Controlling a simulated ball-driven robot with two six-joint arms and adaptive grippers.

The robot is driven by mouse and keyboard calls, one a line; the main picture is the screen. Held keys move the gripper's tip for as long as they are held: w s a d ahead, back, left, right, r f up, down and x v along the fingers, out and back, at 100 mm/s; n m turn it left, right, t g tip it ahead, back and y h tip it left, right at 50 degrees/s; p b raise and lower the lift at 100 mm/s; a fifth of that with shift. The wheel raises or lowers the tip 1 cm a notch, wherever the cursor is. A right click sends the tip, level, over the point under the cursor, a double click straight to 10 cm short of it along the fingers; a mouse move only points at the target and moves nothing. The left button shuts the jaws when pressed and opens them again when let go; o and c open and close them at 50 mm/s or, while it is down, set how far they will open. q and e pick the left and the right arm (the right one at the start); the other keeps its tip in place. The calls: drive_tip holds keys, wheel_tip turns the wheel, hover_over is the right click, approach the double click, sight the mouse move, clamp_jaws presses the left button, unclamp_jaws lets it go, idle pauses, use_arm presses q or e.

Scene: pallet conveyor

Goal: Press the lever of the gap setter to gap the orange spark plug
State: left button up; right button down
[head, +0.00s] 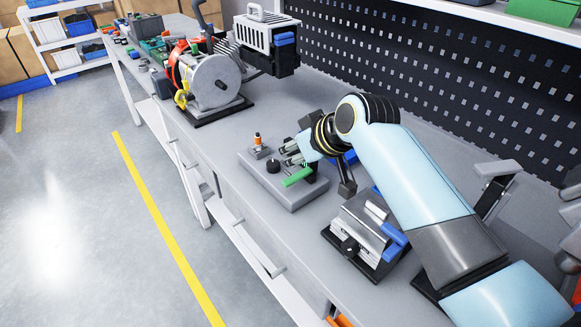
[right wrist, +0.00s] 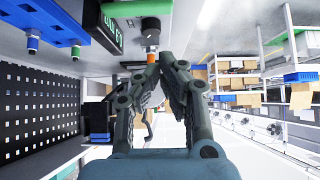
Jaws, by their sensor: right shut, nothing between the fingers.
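The gap setter (head: 290,193) is a flat grey block on the bench, with a black round knob (head: 273,166) and a green lever (head: 298,177) on it. The orange spark plug (head: 258,140) stands upright in a small grey holder (head: 260,153) at its far left corner. My right gripper (head: 286,155) is above the setter, close to the lever, its fingers beside the plug's right side. In the right wrist view the fingers (right wrist: 167,63) meet with nothing between them; the orange plug (right wrist: 152,57) and green lever (right wrist: 140,9) show beyond the tips. Whether the fingers touch the lever is unclear. My left gripper is out of view.
A grey machine with a large disc (head: 215,82) stands on the bench at the far left. A metal fixture with a blue handle (head: 365,233) is in front of my right arm. A black perforated panel (head: 440,75) backs the bench. The bench's front strip is clear.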

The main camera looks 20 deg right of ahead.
sight(287, 183)
drive_tip(key=f, duration=0.4)
drive_tip(key=shift+w+a+f, duration=0.15)
drive_tip(key=shift+w+f, duration=0.15)
drive_tip(key=shift+f, duration=0.05)
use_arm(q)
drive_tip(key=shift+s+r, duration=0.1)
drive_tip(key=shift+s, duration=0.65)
use_arm(e)
drive_tip(key=shift+f, duration=0.1)
drive_tip(key=shift+s+a+f+p, duration=0.1)
drive_tip(key=shift+a+f+p, duration=0.25)
drive_tip(key=shift+p, duration=0.25)
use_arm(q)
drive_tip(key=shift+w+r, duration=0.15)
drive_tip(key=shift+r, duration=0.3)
use_arm(e)
drive_tip(key=shift+s+a+f, duration=0.1)
drive_tip(key=shift+a+f, duration=0.05)
drive_tip(key=shift+f, duration=0.4)
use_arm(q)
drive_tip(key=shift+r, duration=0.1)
